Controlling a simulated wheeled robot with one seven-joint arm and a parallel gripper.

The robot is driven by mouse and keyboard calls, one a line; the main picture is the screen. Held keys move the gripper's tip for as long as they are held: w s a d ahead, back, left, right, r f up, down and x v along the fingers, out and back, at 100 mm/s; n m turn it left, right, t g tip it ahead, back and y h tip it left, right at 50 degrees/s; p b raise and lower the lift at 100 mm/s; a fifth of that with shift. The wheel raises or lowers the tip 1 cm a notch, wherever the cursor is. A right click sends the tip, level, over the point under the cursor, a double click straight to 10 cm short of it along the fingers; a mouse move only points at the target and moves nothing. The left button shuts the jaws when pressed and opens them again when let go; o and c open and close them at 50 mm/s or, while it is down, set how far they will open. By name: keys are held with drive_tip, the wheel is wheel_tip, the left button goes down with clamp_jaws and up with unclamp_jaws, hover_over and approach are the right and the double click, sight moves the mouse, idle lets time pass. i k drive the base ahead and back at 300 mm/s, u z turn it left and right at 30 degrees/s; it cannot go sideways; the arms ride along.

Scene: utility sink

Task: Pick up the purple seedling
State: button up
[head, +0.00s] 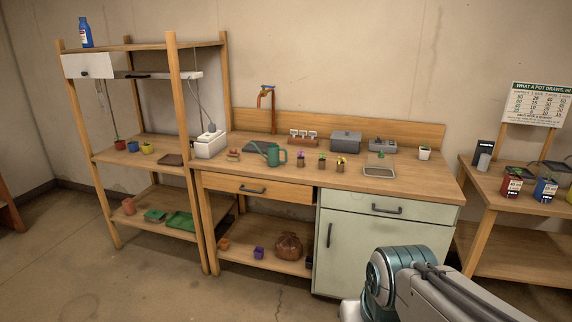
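The purple seedling (300,159) is a small plant in a brown pot with a purple top. It stands upright on the wooden counter (410,179), just right of a green watering can (274,156). Two similar small pots stand in a row to its right, a middle seedling (322,161) and a yellow-topped seedling (340,165). My gripper is not in view. Only a part of my arm shows at the bottom right, well in front of the counter and apart from the seedlings.
Behind the seedlings are a labelled rack (303,138), a grey box (346,141) and a copper tap (267,100). A tray (379,172) lies to their right. A wooden shelf unit (178,110) stands left and a side table (483,232) right. Floor in front is clear.

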sight(300, 159)
drive_tip(key=u, duration=0.2)
drive_tip(key=i, duration=2.1)
drive_tip(key=u, duration=1.25)
drive_tip(key=i, duration=1.75)
drive_tip(key=z, duration=3.55)
